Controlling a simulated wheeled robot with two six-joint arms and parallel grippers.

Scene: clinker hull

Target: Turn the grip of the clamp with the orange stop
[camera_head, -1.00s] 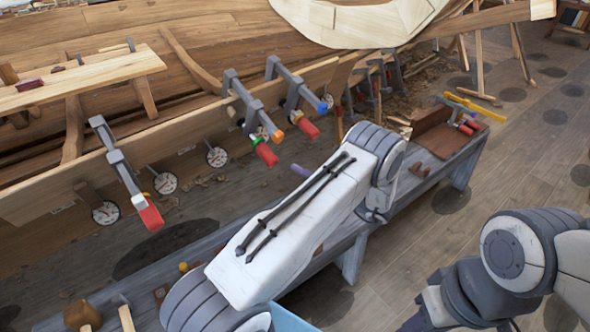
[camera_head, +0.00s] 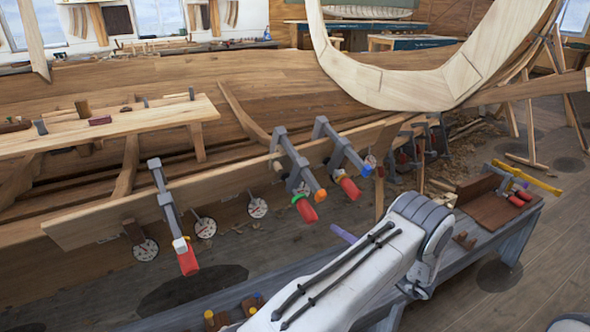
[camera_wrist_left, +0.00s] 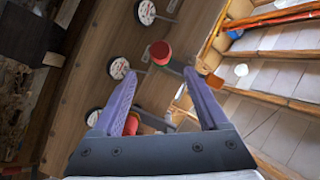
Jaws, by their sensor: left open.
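The clamp with the orange stop (camera_head: 320,194) is the middle one of three near clamps on the plank in the head view. Its red grip (camera_head: 305,209) has a green collar and hangs below the bar. My left gripper (camera_head: 343,234) shows there only as a purple finger, right of and below that grip and apart from it; my arm hides the rest. In the left wrist view my left gripper (camera_wrist_left: 160,74) is open.
A clamp with a blue stop (camera_head: 367,169) stands close on the right, and another clamp (camera_head: 166,200) is farther left. Round dial gauges (camera_head: 257,208) line the plank (camera_head: 120,222). A low bench (camera_head: 500,248) with tools runs under my left arm.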

